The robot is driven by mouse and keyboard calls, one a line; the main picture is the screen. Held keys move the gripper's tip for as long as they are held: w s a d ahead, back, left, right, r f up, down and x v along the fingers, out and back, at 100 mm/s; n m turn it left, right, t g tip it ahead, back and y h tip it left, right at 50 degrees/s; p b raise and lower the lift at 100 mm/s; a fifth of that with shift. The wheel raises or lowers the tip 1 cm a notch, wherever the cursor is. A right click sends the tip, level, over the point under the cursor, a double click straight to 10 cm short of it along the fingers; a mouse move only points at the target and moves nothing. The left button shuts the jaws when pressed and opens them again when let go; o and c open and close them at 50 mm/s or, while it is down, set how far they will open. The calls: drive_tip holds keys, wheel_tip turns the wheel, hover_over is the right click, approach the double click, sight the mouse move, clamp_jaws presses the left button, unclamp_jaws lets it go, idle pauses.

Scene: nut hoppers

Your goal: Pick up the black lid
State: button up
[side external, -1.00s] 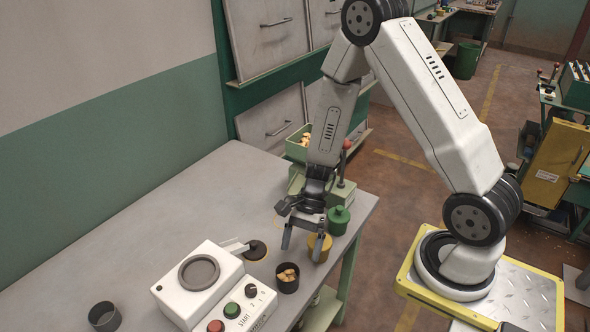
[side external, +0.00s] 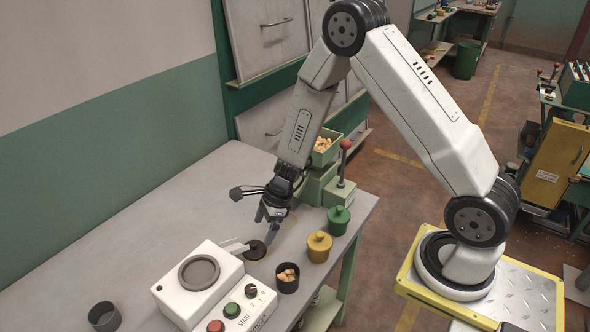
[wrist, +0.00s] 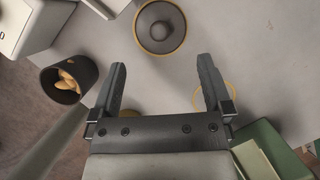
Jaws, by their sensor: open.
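The black lid (side external: 256,250) lies on the grey table just right of the white control box. It is round and dark with a centre knob and a thin yellow ring at its edge. In the wrist view the lid (wrist: 159,27) sits at the top centre, beyond the fingertips. My gripper (side external: 267,216) is open and empty above the table, a little behind the lid and apart from it. In the wrist view both fingers of my gripper (wrist: 163,75) are spread wide with bare table between them.
A black cup of nuts (side external: 287,278), a yellow lidded pot (side external: 319,247) and a green lidded pot (side external: 338,220) stand along the right edge. The control box (side external: 203,285) and an empty dark cup (side external: 104,316) are at the front left. A green nut hopper (side external: 325,152) stands behind.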

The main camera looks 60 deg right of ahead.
sight(256, 248)
drive_tip(key=shift+a+f, duration=0.15)
drive_tip(key=shift+f, duration=0.2)
drive_tip(key=shift+w+f, duration=0.1)
drive_tip(key=shift+f, duration=0.05)
drive_tip(key=shift+x, duration=2.45)
drive_tip(key=c, duration=0.9)
